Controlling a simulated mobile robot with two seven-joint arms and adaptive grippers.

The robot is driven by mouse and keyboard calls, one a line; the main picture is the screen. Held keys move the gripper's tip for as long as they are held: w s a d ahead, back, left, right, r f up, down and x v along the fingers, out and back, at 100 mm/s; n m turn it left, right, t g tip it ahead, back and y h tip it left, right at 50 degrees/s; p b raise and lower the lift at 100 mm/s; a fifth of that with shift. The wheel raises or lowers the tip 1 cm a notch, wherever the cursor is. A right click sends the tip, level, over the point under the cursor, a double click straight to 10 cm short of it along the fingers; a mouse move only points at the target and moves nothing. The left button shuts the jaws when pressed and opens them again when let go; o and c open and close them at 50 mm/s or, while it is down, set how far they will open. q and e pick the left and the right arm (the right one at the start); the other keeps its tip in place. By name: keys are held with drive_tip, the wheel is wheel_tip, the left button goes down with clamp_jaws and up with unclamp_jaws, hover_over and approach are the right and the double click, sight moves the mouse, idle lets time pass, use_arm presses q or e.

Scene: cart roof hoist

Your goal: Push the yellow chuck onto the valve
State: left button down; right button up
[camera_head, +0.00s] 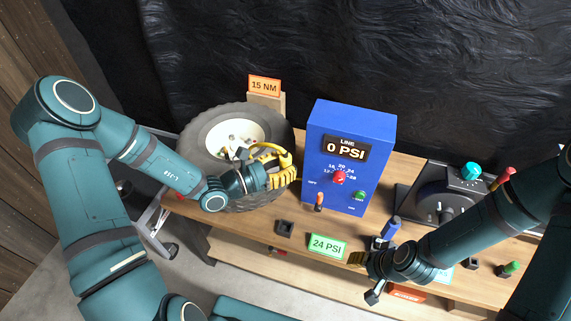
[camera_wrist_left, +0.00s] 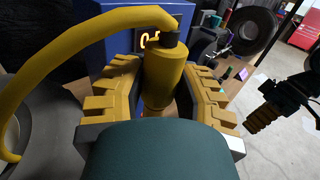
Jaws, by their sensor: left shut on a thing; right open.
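My left gripper (camera_head: 281,177) is shut on the yellow chuck (camera_wrist_left: 163,78), at the right side of the wheel (camera_head: 190,133) in the head view. The chuck is a yellow cylinder between the two fingers in the left wrist view, with a dark fitting on its end. A thick yellow hose (camera_wrist_left: 75,40) arcs from that end to the left; the hose also shows above the gripper in the head view (camera_head: 274,147). I cannot make out the valve or whether the chuck touches it. My right gripper (camera_head: 356,259) is open near the bench's front edge.
The blue inflator box (camera_head: 312,150) reads 0 PSI and stands right of the wheel. A green 24 PSI sign (camera_head: 327,246), a small dark square holder (camera_head: 284,228) and a blue-handled tool (camera_head: 391,227) are near the bench front. A 15 NM sign (camera_head: 264,85) stands behind the wheel.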

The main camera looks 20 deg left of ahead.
use_arm(q)
drive_tip(key=w+a+b, duration=0.1)
drive_tip(key=w+a, duration=0.5)
drive_tip(key=a, duration=0.6)
drive_tip(key=w+a+b, duration=0.2)
drive_tip(key=w+a, duration=0.4)
drive_tip(key=a, duration=0.7)
drive_tip(key=shift+w, duration=0.2)
idle(0.6)
idle(0.4)
drive_tip(key=shift+n+t+y, duration=0.3)
drive_tip(key=shift+t, duration=0.1)
drive_tip(key=shift+f+b, duration=1.95)
drive_tip(key=shift+f, duration=1.3)
drive_tip(key=shift+f+b, duration=0.95)
drive_tip(key=shift+f, duration=0.4)
